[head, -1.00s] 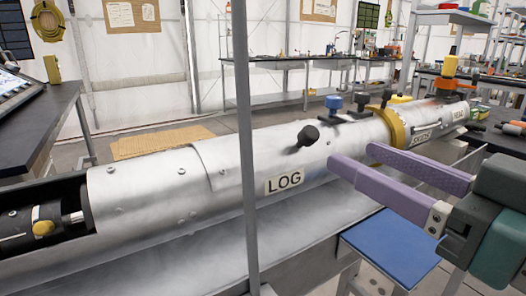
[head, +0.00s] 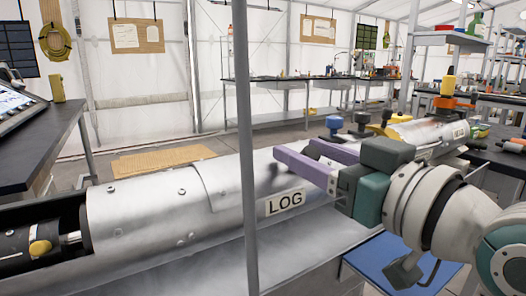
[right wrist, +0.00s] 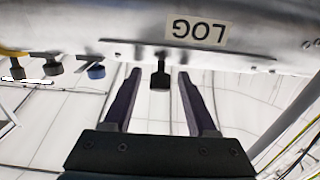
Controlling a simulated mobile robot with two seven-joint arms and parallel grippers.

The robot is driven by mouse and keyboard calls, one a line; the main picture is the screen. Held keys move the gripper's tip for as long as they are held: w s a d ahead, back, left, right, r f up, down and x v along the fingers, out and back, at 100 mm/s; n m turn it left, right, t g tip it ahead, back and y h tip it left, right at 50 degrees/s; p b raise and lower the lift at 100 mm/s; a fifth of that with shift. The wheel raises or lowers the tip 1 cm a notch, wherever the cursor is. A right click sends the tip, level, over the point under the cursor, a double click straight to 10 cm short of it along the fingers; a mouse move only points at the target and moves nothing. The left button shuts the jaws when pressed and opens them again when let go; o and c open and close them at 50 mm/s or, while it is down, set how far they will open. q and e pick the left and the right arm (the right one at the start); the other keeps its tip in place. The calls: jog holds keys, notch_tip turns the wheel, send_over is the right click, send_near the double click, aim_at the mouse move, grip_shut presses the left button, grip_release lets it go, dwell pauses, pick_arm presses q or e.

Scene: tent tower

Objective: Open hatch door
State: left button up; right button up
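A long silver cylinder (head: 150,195) lies across the bench with a "LOG" label (head: 285,202) on its side; in the right wrist view the label (right wrist: 196,31) is upside down. My right gripper (head: 296,149) is open, its purple fingers over the cylinder just above the label. In the right wrist view a black knob (right wrist: 160,77) on a stem sticks out from the cylinder between the open fingers, with gaps on both sides. In the head view the fingers mostly hide the knob. The hatch door looks closed; its outline is unclear. My left gripper is out of view.
A thin grey upright post (head: 244,150) stands in front of the cylinder. A blue knob (head: 334,124) and a yellow ring (head: 385,127) lie farther right along it. A black table (head: 40,135) with a screen is at left. A blue stool-like surface (head: 395,268) is below my right arm.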

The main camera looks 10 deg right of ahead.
grip_shut()
dwell(1.3)
